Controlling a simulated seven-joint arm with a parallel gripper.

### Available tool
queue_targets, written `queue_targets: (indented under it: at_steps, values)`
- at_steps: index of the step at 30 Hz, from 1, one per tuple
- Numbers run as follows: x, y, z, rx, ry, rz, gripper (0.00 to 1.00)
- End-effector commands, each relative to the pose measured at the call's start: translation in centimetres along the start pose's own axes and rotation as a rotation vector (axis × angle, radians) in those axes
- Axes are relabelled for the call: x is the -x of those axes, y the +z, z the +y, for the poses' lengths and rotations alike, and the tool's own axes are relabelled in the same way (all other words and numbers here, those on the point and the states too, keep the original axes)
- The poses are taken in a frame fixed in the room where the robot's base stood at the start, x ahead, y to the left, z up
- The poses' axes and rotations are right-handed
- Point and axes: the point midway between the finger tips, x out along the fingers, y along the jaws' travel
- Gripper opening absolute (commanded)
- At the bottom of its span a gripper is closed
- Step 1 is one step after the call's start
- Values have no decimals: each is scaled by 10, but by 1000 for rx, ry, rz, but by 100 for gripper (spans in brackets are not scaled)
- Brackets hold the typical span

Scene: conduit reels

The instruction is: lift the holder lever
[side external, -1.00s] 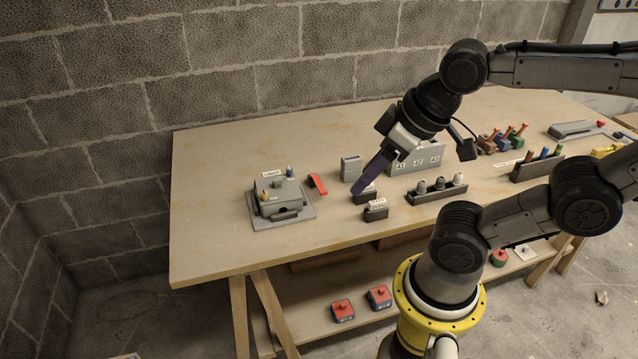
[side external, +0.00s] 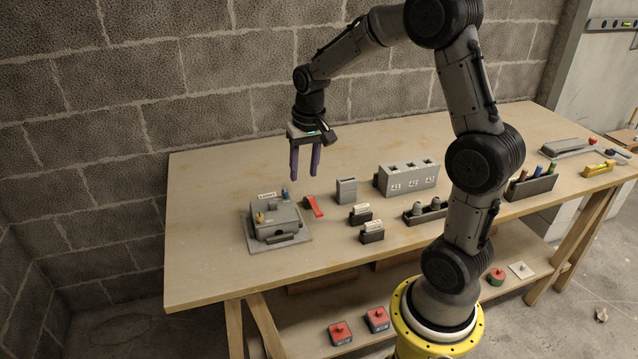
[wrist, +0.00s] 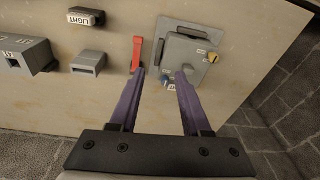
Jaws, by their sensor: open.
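My gripper (side external: 304,174) is open and empty, pointing down above the table between the grey box and the red piece. In the wrist view its purple fingers (wrist: 160,74) are spread. I cannot tell for certain which part is the holder lever.
A grey block (side external: 346,190) and two dark label holders (side external: 372,234) stand right of the red piece. A grey block with three openings (side external: 408,179) is further right. The table's left part is bare. A block wall rises behind.

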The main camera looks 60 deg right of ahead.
Motion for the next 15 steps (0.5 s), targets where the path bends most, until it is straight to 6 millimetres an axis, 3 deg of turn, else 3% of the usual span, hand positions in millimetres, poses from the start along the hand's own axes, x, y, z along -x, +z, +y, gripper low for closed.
queue_targets:
  at_steps: [1, 3, 6, 15]
  values:
    - [-20, -4, 12, -31, 15, -40, 48]
    - [-39, -6, 24, -62, 29, -80, 48]
    - [-57, -2, 37, -93, 43, -126, 48]
    - [-73, 1, 46, -111, 47, -139, 48]
